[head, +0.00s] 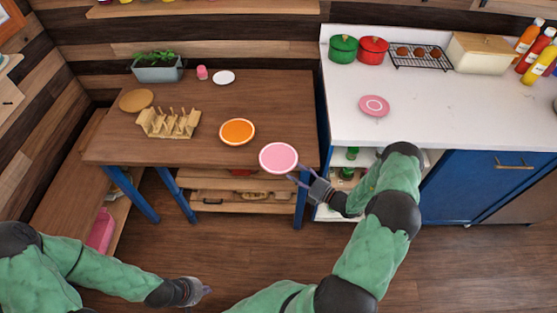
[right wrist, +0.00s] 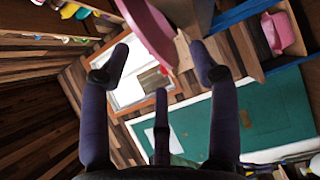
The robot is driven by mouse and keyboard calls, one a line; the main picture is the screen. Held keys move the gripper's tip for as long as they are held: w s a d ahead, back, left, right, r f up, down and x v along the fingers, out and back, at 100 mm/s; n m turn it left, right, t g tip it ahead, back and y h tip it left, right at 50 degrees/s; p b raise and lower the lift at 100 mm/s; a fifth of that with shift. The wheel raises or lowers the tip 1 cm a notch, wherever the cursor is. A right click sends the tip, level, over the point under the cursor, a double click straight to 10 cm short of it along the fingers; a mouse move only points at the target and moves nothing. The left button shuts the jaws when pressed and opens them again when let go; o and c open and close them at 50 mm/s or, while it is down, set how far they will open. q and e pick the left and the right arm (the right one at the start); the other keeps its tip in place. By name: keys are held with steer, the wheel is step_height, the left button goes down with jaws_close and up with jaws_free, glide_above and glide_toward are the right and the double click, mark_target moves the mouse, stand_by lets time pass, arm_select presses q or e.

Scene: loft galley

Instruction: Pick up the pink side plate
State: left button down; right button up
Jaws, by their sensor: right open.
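The pink side plate (head: 278,157) has a pale rim and lies at the front right corner of the wooden table. My right gripper (head: 302,174) is open beside the plate's front right edge. In the right wrist view the plate's pink edge (right wrist: 148,28) shows beyond and between the spread fingers of the gripper (right wrist: 160,62); I cannot tell whether they touch it. A smaller pink dish (head: 374,106) lies on the white counter. My left gripper (head: 200,292) is low over the floor, away from the table, and its fingers are too small to read.
On the wooden table (head: 205,95) are an orange plate (head: 237,131), a wooden rack (head: 168,122), a round wooden plate (head: 136,100), a white dish (head: 224,77) and a planter (head: 158,72). The counter (head: 450,110) to the right holds pots and bottles; its front is clear.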

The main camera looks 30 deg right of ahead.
mark_target(288, 171)
steer(key=x, duration=0.1)
steer(key=b+x, duration=0.1)
steer(key=x, duration=0.2)
steer(key=shift+w+a+f, duration=0.2)
steer(key=shift+f, duration=0.05)
steer(key=shift+w+a, duration=0.15)
steer(key=shift+w, duration=0.35)
jaws_close()
